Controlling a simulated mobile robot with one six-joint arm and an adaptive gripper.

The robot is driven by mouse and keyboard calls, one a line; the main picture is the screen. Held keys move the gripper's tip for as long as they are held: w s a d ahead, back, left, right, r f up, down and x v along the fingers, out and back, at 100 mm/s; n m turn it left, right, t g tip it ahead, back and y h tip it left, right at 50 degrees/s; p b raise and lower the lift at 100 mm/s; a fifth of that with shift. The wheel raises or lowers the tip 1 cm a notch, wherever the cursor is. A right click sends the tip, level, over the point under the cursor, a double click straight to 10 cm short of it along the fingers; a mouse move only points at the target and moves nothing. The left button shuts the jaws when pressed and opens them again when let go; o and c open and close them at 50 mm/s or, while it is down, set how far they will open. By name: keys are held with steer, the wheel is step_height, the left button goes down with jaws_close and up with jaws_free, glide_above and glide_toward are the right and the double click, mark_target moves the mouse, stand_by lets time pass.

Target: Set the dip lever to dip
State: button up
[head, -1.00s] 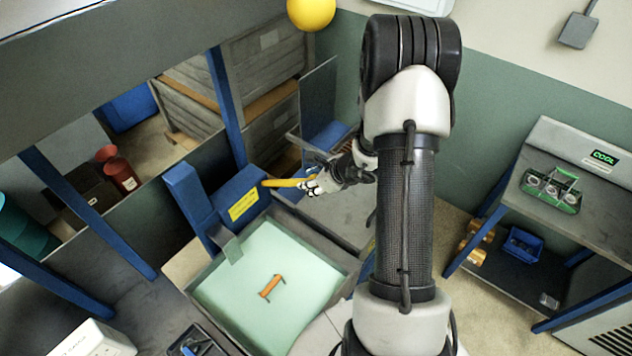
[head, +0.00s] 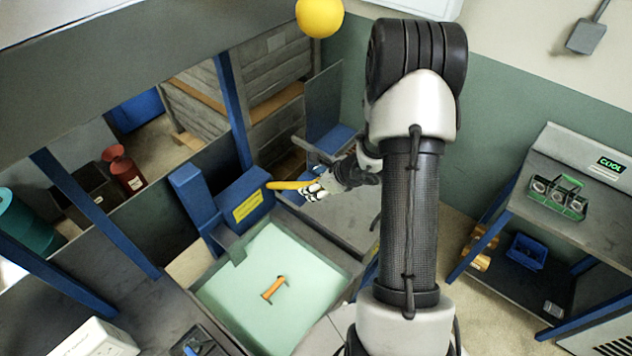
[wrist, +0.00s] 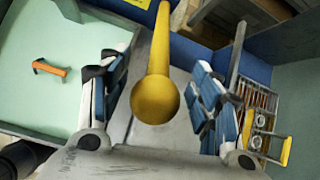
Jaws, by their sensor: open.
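The dip lever is a yellow bar (head: 290,185) sticking out from a blue box with a yellow label (head: 248,206) beside the pale green tank. In the wrist view the yellow lever (wrist: 155,75) ends in a round knob between the fingers. My gripper (wrist: 160,105) is open, with one blue-and-white finger on each side of the knob. I cannot tell whether either finger touches it. In the head view my gripper (head: 312,188) is at the lever's free end.
The pale green tank (head: 240,295) holds an orange-handled piece (head: 274,288). A rack with metal rods (wrist: 258,105) is right of the gripper in the wrist view. A shelf unit (head: 590,205) with a green carrier (head: 558,196) stands at the right. A yellow ball (head: 320,16) is at the top.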

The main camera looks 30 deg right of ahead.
steer(key=v, duration=1.2)
stand_by(0.3)
steer(key=s+a+n+g+y+b, duration=0.1)
steer(key=s+a+n+b, duration=0.1)
steer(key=a+n+b, duration=0.6)
steer(key=s+a+n+g+y+b, duration=0.1)
steer(key=s+a+n+b, duration=0.25)
steer(key=a+n, duration=0.5)
steer(key=s+a+f+n+h+b, duration=0.2)
steer(key=s+f+n+b, duration=0.1)
steer(key=s+n+b, duration=0.4)
steer(key=s+a+f+n+g+h+b, duration=0.1)
steer(key=s+a+f+n+h+b, duration=0.1)
steer(key=s+n+b, duration=0.4)
steer(key=shift+s+a+f+n+b, duration=0.2)
steer(key=shift+s+f+n+b, duration=0.15)
steer(key=shift+s+f+b, duration=0.35)
